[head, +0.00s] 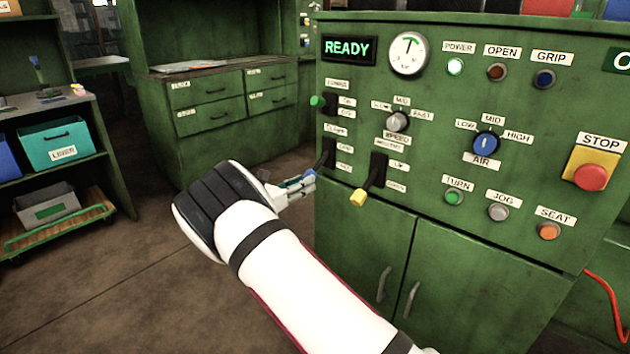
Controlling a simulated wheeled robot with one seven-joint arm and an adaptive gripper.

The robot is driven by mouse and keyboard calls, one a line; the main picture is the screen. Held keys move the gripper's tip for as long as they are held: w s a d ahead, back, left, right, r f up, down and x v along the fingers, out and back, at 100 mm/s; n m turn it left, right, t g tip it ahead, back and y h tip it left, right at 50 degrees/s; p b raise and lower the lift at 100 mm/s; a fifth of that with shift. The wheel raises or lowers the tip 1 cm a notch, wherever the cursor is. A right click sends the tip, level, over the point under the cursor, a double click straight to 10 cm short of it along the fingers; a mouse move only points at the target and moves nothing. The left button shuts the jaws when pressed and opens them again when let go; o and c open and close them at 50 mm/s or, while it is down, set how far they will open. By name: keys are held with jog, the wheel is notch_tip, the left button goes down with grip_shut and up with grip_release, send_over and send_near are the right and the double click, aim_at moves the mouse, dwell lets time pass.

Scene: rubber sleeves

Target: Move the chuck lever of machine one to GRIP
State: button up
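The green machine panel (440,140) fills the right half of the head view. A black lever with a blue end (310,174) sticks out at the panel's lower left, pointing down and left; small labels beside it are too blurred to read surely, so I cannot confirm it is the chuck lever. My gripper (308,184) is at this blue end, close against it or touching; whether its fingers hold the lever is not clear. The forearm and wrist hide part of the gripper. Above the panel's dials, an indicator lamp labelled GRIP (544,79) looks dark blue.
A yellow-ended lever (359,196) stands close to the right, and a green-ended lever (318,101) above. A green READY display (349,49) is lit. A red STOP button (591,177) is at far right. Drawers (215,105) and shelves (75,112) stand left; floor between is clear.

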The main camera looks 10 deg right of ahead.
aim_at(316, 176)
jog(key=shift+b+x, duration=0.7)
jog(key=shift+x, duration=2.35)
grip_shut()
